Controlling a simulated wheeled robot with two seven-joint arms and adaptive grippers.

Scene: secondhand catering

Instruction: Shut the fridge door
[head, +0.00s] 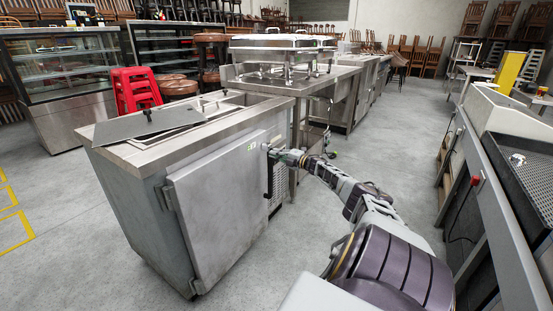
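The fridge is a low stainless-steel counter unit (135,207) left of centre in the head view. Its grey door (218,205) is on the side facing me, with hinges along its left edge. The door stands proud of the body; I cannot tell whether a narrow gap remains at its right edge. A dark upright handle strip (268,183) is near that edge. My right gripper (271,152) is at the door's upper right edge, just above the strip, touching or very close. Its fingers are too small to read. My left gripper is out of view.
A steel table (318,82) with chafing dishes (282,50) adjoins the fridge behind. Red stools (134,90) and a glass display case (72,85) stand at the back left. Steel sinks and counters (515,135) line the right side. The grey floor (395,130) between is clear.

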